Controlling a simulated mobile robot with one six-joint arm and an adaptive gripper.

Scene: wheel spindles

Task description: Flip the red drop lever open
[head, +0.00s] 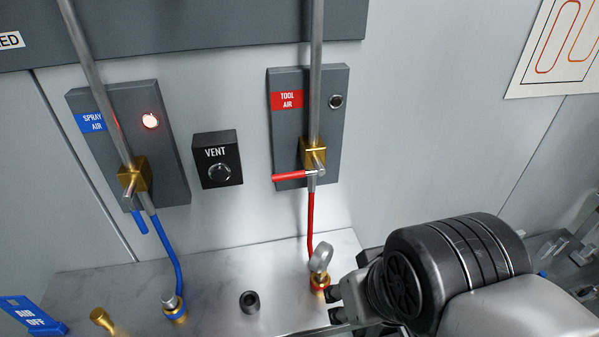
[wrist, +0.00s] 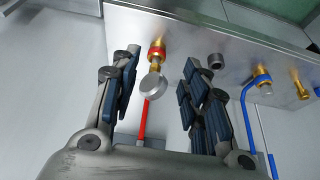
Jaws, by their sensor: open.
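The red lever (head: 290,176) sticks out level to the left from the brass valve (head: 313,152) on the TOOL AIR panel (head: 287,130). A red hose (head: 311,222) runs from below the valve to a brass fitting with a red ring (head: 319,284) and a round grey disc on the bench. My gripper (head: 336,303) is low at the right, beside that fitting and well below the lever. In the wrist view my gripper (wrist: 160,70) is open and empty, with the disc (wrist: 152,88) and red hose (wrist: 143,118) seen between its fingers. I cannot make out the lever there.
The SPRAY AIR panel (head: 154,165) at left has a lit lamp and a blue lever (head: 139,221) hanging down. The VENT box (head: 217,170) sits between the panels. A black socket (head: 250,301) and a blue AIR OFF tag (head: 32,314) are on the bench.

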